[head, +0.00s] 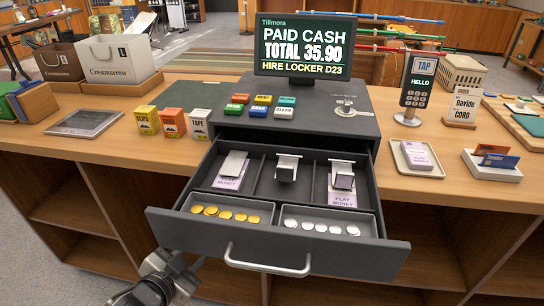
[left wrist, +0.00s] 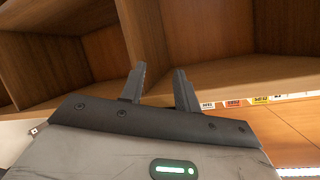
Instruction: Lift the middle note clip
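The open till drawer (head: 170,222) has three note compartments. The middle note clip (head: 288,160) is a pale metal plate with a dark block under its front; no notes show in its compartment. The left clip (head: 235,162) lies over play-money notes (head: 228,183). The right clip (head: 342,167) looks like the middle one, with notes (head: 343,199) in front of it. My left gripper (left wrist: 160,68) is open and empty in the left wrist view, facing wooden shelving. In the head view its arm is low at the left, outside and below the drawer, apart from the clips. My right gripper is not in view.
Gold coins (head: 225,213) and silver coins (head: 320,227) lie in front trays. A drawer handle (head: 268,265) sticks out. The till screen (head: 305,45) stands behind. Small boxes (head: 172,122) stand left on the counter; a card reader (head: 417,85) stands right.

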